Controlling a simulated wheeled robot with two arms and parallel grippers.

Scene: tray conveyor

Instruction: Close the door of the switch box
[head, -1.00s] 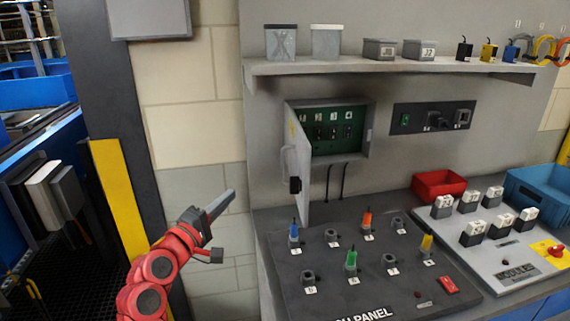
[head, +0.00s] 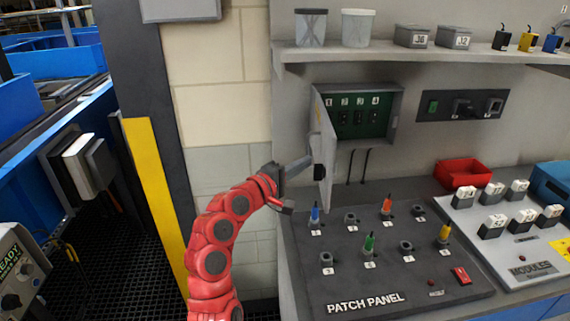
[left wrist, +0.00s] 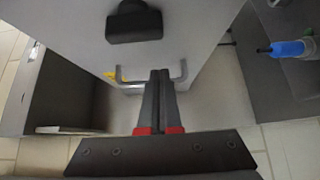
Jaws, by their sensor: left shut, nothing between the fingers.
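The switch box (head: 398,118) is on the wall with its green inside and several numbered switches showing. Its grey door (head: 327,160) stands open, swung out to the left side. The door has a black latch or knob and a handle. In the left wrist view the door (left wrist: 190,30) fills the upper middle, with its grey handle (left wrist: 183,72) just beyond the fingertips. My left gripper (head: 308,162) is shut and empty, its tips at the outer face of the door by the handle. Whether they touch cannot be told. My right gripper is out of view.
The patch panel (head: 445,290) with several coloured plugs lies below the box. A red bin (head: 463,173) and the modules board (head: 520,262) are to the right. A shelf (head: 420,60) is above. A yellow post (head: 155,190) stands left of my arm.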

